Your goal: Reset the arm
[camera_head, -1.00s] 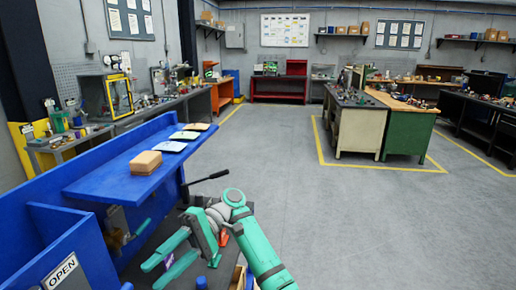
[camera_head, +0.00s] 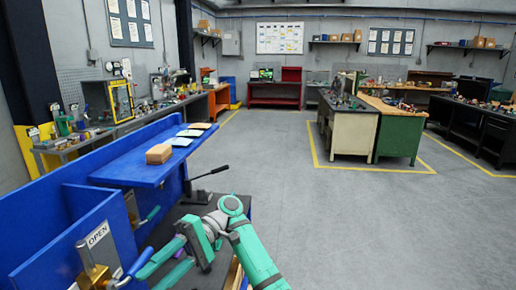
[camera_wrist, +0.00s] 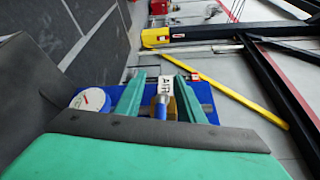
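My gripper (camera_head: 160,268) is at the end of my teal arm, low in the head view, beside the blue valve station. In the wrist view its two teal fingers (camera_wrist: 158,97) stand apart. A brass fitting with a blue part (camera_wrist: 160,106) shows in the gap between them, seemingly beyond the fingers; I see no grip on it. A white label reading AIR (camera_wrist: 166,86) lies behind it. A round gauge (camera_wrist: 90,99) sits left of the fingers on a blue panel. In the head view a brass valve (camera_head: 96,272) stands by the OPEN sign (camera_head: 98,235).
The blue bench (camera_head: 125,172) carries a cardboard box (camera_head: 158,153) and several papers. A black lever (camera_head: 210,173) sticks out beside my arm. Blue-handled levers are near the blue partition (camera_head: 90,215). Open grey floor (camera_head: 370,220) lies to the right, with workbenches (camera_head: 350,130) farther off.

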